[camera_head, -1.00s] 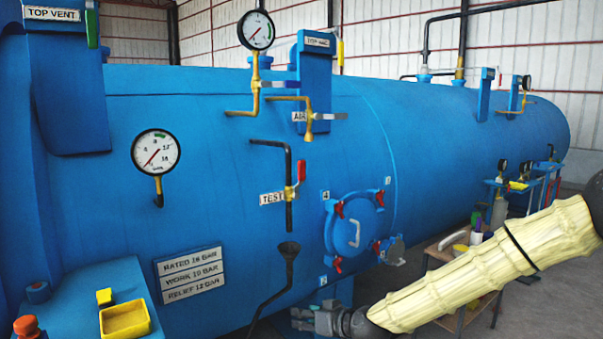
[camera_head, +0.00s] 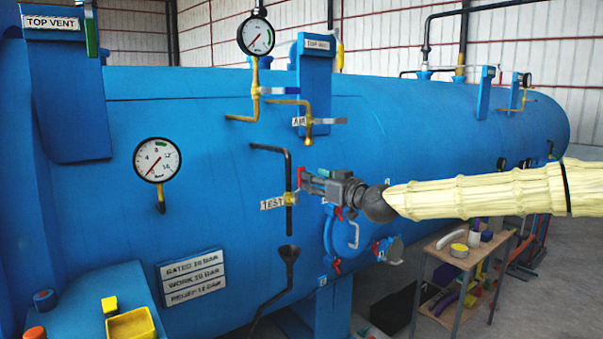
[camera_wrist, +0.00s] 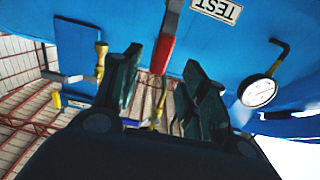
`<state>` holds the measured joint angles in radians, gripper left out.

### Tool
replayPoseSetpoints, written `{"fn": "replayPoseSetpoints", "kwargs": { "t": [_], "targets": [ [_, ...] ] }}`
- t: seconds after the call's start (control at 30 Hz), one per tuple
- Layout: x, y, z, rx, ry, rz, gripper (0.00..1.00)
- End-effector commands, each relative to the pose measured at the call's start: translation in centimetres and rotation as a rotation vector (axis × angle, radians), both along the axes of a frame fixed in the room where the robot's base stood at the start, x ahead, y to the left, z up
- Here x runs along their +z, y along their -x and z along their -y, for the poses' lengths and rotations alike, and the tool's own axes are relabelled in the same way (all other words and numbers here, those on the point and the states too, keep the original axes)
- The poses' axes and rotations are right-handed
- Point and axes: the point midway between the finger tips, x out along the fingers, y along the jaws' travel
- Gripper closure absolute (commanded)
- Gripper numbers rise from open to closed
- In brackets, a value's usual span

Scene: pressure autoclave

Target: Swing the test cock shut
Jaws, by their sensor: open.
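The test cock is a small valve with a red-sleeved lever on a dark vertical pipe (camera_head: 288,165), beside the white TEST label (camera_head: 272,203). In the head view my gripper (camera_head: 303,181) is at the lever from the right and hides most of it. In the wrist view the red lever (camera_wrist: 163,50) points in between the two dark fingers of my gripper (camera_wrist: 160,88). The fingers stand apart, one on each side of the lever's end. I cannot tell whether either touches it. The TEST label also shows upside down in the wrist view (camera_wrist: 217,9).
A black funnel (camera_head: 289,254) stands below the cock. The AIR valve (camera_head: 308,122) is above, and a round hatch (camera_head: 343,242) with red clamps is below my gripper. A gauge (camera_head: 157,160) is to the left. A small cart (camera_head: 450,262) stands at right.

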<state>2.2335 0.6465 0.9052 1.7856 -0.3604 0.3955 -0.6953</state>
Motion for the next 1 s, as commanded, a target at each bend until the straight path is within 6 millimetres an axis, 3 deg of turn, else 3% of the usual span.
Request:
{"fn": "replayPoseSetpoints", "kwargs": {
  "t": [0.5,1.0],
  "targets": [
    [0.1,-4.9,-3.6,0.001,0.000,-0.002,0.57],
    [-0.1,-5.7,-4.3,0.001,0.000,-0.001,0.57]
  ]
}}
